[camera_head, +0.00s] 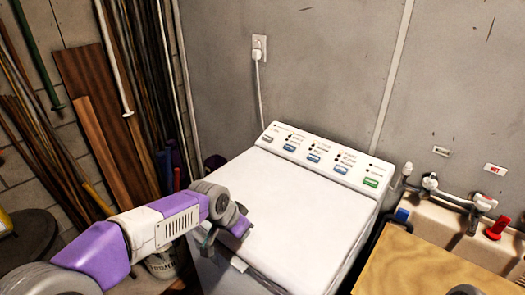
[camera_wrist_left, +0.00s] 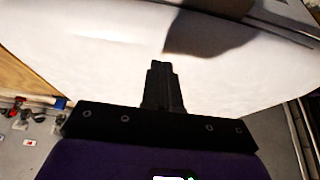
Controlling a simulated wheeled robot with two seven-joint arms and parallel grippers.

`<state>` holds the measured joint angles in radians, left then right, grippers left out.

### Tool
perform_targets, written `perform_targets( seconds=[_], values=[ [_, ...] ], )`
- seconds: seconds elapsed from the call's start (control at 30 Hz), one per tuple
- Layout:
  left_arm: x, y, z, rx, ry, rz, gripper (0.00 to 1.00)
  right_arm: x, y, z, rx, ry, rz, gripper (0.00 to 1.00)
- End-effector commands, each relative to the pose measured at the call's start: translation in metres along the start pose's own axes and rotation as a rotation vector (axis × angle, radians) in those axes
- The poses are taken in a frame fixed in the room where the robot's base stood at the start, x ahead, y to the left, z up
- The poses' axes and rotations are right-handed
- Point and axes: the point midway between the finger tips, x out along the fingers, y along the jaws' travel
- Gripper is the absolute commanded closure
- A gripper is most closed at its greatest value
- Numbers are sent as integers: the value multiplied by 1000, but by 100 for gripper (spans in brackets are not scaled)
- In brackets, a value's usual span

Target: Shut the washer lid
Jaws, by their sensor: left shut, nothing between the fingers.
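The white washer (camera_head: 300,215) stands against the wall, its control panel (camera_head: 325,160) at the back. The washer lid (camera_head: 305,205) lies flat across the top, with no opening visible; I cannot tell whether its front edge is fully seated. My left gripper (camera_head: 212,243) is at the left edge of the washer top, close to the lid; contact cannot be told. In the left wrist view the gripper's fingers (camera_wrist_left: 158,72) are shut and empty, with the white lid surface (camera_wrist_left: 110,70) behind them.
A sink (camera_head: 450,225) with taps and a wooden board (camera_head: 420,270) sit right of the washer. Boards and poles (camera_head: 95,90) lean on the left wall. A round dark lid (camera_head: 28,238) and a bucket (camera_head: 162,264) are at lower left.

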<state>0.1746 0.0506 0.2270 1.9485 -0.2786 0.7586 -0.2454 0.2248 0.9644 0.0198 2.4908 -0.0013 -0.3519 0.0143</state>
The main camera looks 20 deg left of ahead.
Motion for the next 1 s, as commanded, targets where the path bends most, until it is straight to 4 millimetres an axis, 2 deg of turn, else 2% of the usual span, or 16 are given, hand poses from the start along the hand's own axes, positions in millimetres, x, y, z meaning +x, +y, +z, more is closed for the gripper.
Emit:
perform_targets(
  seconds=[0.03,0.1,0.3,0.83,1.0],
  values=[
    [12,1,4,5,-1,3,100,9,3,0,0,0,0,1],
    [21,2,6,8,-1,5,100,14,5,-1,0,0,0,1],
    [36,4,10,14,0,7,100,22,8,-1,0,0,0,1],
    [43,4,14,15,-10,11,100,24,9,-1,0,0,0,1],
    [37,5,12,16,-12,12,100,19,7,-1,0,0,0,1]
  ],
)
